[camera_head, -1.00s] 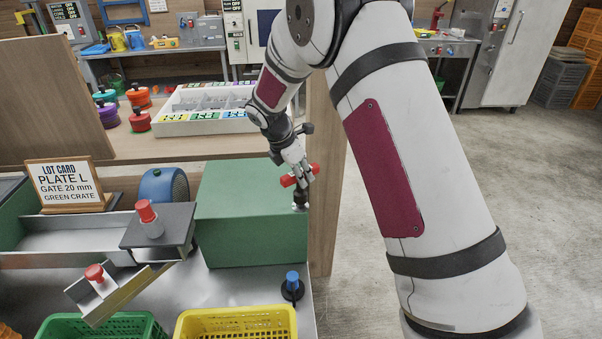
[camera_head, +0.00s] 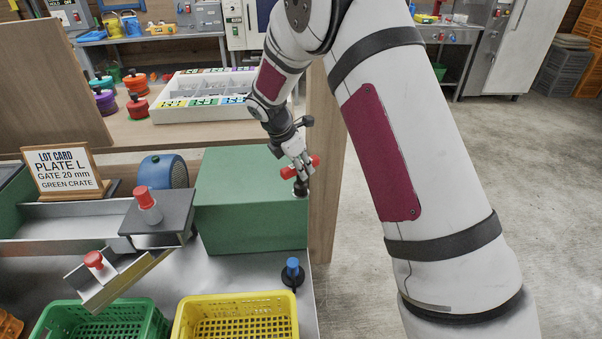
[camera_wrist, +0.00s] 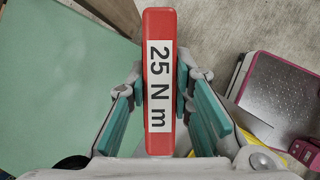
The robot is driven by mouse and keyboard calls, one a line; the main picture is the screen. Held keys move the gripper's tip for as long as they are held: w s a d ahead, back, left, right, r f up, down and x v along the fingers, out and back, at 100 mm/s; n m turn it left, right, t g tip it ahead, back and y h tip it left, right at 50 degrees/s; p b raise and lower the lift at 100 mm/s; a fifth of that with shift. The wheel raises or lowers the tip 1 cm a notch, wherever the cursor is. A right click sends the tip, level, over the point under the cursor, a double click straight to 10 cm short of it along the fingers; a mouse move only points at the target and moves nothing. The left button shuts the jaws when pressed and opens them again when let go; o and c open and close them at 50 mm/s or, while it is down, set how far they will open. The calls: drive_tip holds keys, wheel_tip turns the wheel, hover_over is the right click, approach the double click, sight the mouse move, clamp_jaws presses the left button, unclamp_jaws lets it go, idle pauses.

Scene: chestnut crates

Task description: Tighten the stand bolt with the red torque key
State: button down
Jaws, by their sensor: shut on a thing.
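My gripper (camera_head: 299,160) is shut on the red torque key (camera_wrist: 160,85), with teal finger pads on both sides of its bar handle. The handle's label reads "25 N m". In the head view the key's red handle (camera_head: 289,173) sticks out on both sides of the fingers. Its dark shaft (camera_head: 300,188) points down at the right end of the green box-shaped stand (camera_head: 250,225). The stand bolt is not clearly visible; the key's lower end covers the spot where a small pale fitting showed earlier. I cannot tell whether the key is fully seated.
A blue-topped piece in a black base (camera_head: 292,273) stands in front of the stand. Yellow (camera_head: 236,298) and green (camera_head: 100,305) crates are at the front.

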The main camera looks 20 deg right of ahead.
drive_tip(key=shift+m+g+b, duration=0.3)
drive_tip(key=shift+m+b, duration=0.3)
drive_tip(key=shift+m, duration=0.3)
drive_tip(key=shift+m+g+b, duration=0.6)
drive_tip(key=shift+m+b, duration=0.1)
drive_tip(key=shift+m, duration=0.9)
drive_tip(key=shift+m+g+b, duration=0.5)
drive_tip(key=shift+m+b, duration=0.1)
drive_tip(key=shift+m, duration=0.5)
drive_tip(key=shift+s+m+g+b, duration=0.1)
drive_tip(key=shift+m+g+b, duration=0.45)
drive_tip(key=shift+m, duration=0.85)
